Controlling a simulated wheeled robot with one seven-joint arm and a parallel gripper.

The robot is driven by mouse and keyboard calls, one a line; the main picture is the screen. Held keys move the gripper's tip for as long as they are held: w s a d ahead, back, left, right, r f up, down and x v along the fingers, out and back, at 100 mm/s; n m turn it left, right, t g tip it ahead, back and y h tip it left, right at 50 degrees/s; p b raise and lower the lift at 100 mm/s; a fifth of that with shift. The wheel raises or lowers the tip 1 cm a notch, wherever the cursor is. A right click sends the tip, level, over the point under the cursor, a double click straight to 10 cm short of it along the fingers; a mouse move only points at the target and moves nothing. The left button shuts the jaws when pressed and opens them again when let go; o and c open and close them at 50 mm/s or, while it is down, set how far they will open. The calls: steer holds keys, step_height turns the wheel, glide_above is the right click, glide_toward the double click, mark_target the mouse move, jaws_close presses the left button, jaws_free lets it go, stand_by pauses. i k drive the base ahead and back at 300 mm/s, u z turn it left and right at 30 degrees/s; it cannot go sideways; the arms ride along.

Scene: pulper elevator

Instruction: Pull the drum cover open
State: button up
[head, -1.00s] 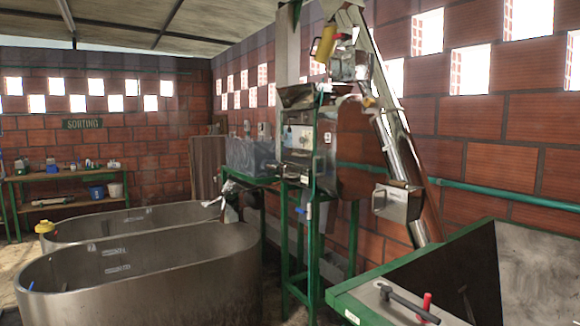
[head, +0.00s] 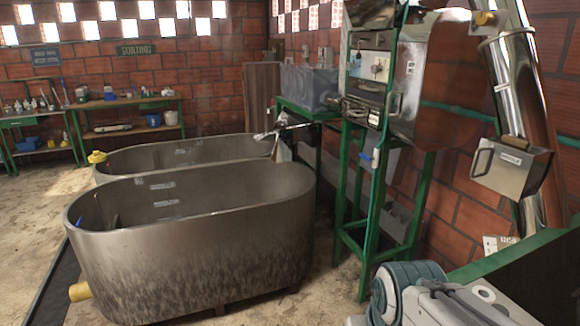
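The pulper machine (head: 370,62) stands on a tall green frame right of centre in the head view. On its right side is a large shiny rounded metal cover (head: 432,85), which I take to be the drum cover. It reflects the brick wall. A small bar handle (head: 396,104) shows at its left edge. The cover looks closed against the machine. Grey and teal parts of my arm show at the bottom right, well below and apart from the cover. My gripper is not visible.
Two long metal tubs (head: 190,235) fill the left and middle floor. The machine's green frame legs (head: 375,215) stand beside them. A steel elevator tube (head: 520,90) with a metal box (head: 512,168) rises at the right. A green-edged hopper (head: 520,258) lies at lower right.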

mark_target(361, 91)
steer(key=u, duration=0.1)
steer(key=i, duration=3.1)
steer(key=z, duration=0.2)
